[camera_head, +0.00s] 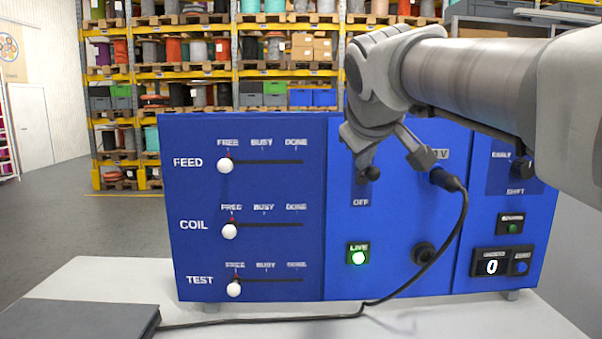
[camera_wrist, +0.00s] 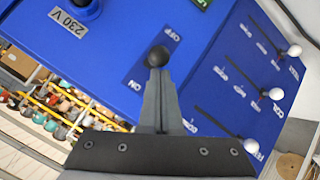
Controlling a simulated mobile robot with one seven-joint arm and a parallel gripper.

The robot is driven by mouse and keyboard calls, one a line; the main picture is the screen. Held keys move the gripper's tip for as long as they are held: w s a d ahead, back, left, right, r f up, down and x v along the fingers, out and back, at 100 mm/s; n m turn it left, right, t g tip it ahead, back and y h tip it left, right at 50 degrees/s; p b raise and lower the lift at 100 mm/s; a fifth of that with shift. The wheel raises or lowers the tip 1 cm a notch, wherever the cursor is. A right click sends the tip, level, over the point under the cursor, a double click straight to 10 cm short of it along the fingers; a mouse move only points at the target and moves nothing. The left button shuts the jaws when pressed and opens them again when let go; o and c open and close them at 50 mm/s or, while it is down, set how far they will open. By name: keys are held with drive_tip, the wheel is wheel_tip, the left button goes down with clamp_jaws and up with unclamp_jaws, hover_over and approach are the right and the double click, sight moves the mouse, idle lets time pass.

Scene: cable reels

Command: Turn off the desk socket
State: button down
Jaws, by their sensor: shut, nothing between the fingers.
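A black ball-ended lever (camera_head: 372,174) stands out of the dark switch plate (camera_head: 362,190) on the blue panel, above the label OFF. It also shows in the wrist view (camera_wrist: 158,56), between the labels ON and OFF. Its exact setting is hard to tell. The green LIVE lamp (camera_head: 357,257) below is lit. My gripper (camera_head: 367,162) is just above the lever in the head view and hides the upper plate. In the wrist view its fingers (camera_wrist: 158,75) are together, empty, with the tips right at the ball; whether they touch it is unclear.
A black plug (camera_head: 446,180) sits in the 230 V socket right of the switch, its cable (camera_head: 450,232) running down to a grey device (camera_head: 82,320) on the table. White FEED, COIL and TEST slider knobs (camera_head: 230,232) are at FREE. A round dark fitting (camera_head: 423,252) lies lower right.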

drive_tip(key=f+t+b, duration=0.1)
drive_tip(key=b, duration=0.3)
drive_tip(key=s+f+t+b, duration=0.1)
drive_tip(key=t+b, duration=0.1)
drive_tip(key=b, duration=0.3)
drive_tip(key=shift+f, duration=0.15)
drive_tip(key=shift+r+p, duration=0.4)
drive_tip(key=shift+r, duration=0.35)
